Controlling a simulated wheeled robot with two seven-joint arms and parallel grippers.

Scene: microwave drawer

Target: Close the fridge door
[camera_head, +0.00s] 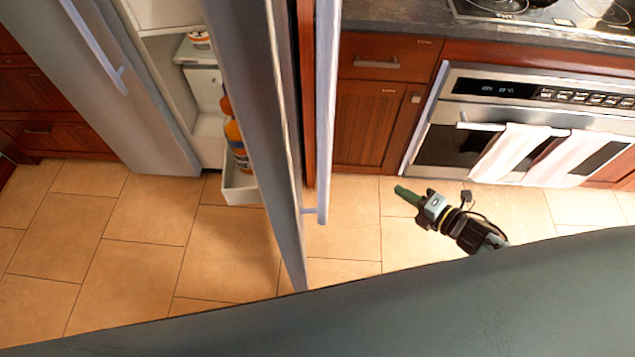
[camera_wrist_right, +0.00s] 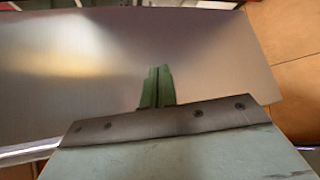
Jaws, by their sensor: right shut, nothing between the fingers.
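The fridge door (camera_head: 255,110) stands open in the middle of the head view, seen nearly edge-on, with a long vertical handle (camera_head: 327,110) on its right side. The fridge interior (camera_head: 205,100) shows to the left of the door. My right gripper (camera_head: 402,192) is to the right of the door and its handle, apart from the handle in the picture. Its green fingers (camera_wrist_right: 156,87) are together and empty in the right wrist view, in front of a broad metallic surface (camera_wrist_right: 210,60). Whether they touch it I cannot tell. My left gripper is not in view.
A door shelf (camera_head: 240,188) holds an orange bottle (camera_head: 237,145). A second grey door (camera_head: 110,80) stands at the left. An oven (camera_head: 530,120) with towels (camera_head: 510,150) and wooden cabinets (camera_head: 370,120) stand at the back right. Tiled floor (camera_head: 140,220) is clear at left.

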